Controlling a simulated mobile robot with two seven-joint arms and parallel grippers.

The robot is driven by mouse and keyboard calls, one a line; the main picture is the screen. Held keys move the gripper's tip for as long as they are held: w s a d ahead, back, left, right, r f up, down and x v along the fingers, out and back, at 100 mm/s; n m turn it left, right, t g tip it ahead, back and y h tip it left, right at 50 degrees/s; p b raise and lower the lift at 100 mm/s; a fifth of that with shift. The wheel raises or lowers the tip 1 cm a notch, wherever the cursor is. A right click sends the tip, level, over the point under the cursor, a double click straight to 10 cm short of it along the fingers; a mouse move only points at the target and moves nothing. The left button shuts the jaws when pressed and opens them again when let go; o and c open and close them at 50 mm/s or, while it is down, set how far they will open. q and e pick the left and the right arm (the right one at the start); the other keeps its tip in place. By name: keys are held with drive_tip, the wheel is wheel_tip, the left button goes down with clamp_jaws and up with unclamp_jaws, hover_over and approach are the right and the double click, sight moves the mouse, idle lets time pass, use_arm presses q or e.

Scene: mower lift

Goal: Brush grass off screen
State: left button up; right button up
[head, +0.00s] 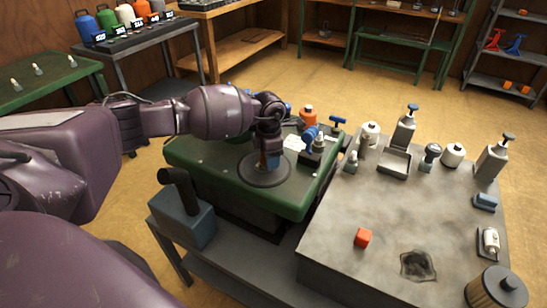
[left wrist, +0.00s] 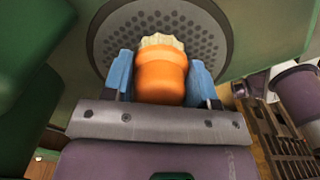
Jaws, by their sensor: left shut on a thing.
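The screen (head: 250,178) is a round dark disc set in the top of the green mower deck (head: 215,172). In the left wrist view the screen (left wrist: 110,42) shows rows of small holes; I make out no clear grass on its visible part. My left gripper (head: 271,160) points down over the screen. In the left wrist view its blue fingers (left wrist: 160,78) are shut on an orange brush (left wrist: 160,76) with cream bristles (left wrist: 161,41). The bristles are over the screen; I cannot tell whether they touch it. My right gripper is not in view.
A blue-grey box with a dark pipe (head: 183,215) stands in front of the deck. Small items crowd the deck's back right.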

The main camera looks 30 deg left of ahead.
use_arm(q)
drive_tip(key=shift+s+a, duration=0.1)
drive_tip(key=shift+a, duration=1.5)
drive_tip(key=shift+f, duration=0.15)
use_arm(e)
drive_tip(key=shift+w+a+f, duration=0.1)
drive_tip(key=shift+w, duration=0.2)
use_arm(q)
drive_tip(key=shift+d, duration=0.1)
